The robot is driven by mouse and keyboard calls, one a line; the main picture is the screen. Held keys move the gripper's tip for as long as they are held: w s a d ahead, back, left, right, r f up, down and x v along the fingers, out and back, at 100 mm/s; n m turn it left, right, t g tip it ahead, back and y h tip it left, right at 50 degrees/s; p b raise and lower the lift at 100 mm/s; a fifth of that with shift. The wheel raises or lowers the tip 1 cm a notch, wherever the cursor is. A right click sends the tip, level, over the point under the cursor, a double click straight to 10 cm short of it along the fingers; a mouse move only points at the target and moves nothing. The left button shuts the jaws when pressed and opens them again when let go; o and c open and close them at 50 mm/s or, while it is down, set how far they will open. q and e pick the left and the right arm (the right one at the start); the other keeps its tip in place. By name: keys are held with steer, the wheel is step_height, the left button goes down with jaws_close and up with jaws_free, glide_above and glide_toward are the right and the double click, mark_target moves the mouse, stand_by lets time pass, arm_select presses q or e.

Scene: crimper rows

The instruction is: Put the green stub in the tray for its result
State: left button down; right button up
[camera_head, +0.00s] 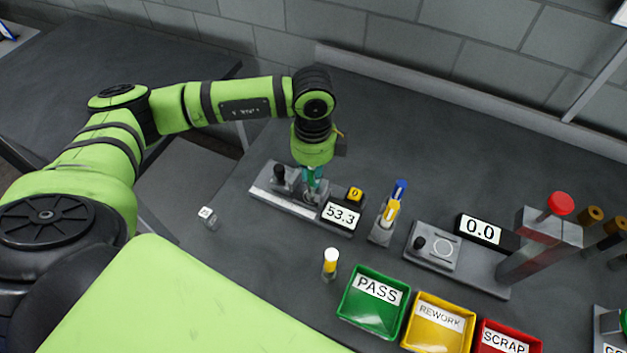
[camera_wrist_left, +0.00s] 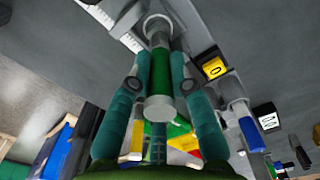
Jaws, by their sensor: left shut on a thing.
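My left gripper (camera_head: 313,182) is shut on the green stub (camera_wrist_left: 160,75), which stands between the two teal fingers in the left wrist view. In the head view the fingers are at the grey gauge fixture (camera_head: 262,193), and the stub is mostly hidden there. Whether the stub touches the fixture I cannot tell. The fixture's display (camera_head: 341,214) reads 53.3. The green PASS tray (camera_head: 347,312), yellow REWORK tray (camera_head: 408,341) and red SCRAP tray (camera_head: 532,344) stand in a row at the front, with no stub visible in them. My right gripper is not in view.
A second station (camera_head: 470,262) has a display reading 0.0 and a red-knobbed press (camera_head: 560,204). A small white-topped block (camera_head: 208,217) stands at left.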

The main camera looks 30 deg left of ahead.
arm_select(q)
steer(key=shift+a+f, duration=0.1)
steer(key=shift+a, duration=0.15)
stand_by(0.4)
steer(key=shift+a, duration=0.25)
steer(key=shift+r+p, duration=0.45)
steer(key=shift+r, duration=0.4)
steer(key=shift+r+p, duration=2.05)
steer(key=shift+r, duration=1.25)
steer(key=shift+f, duration=0.1)
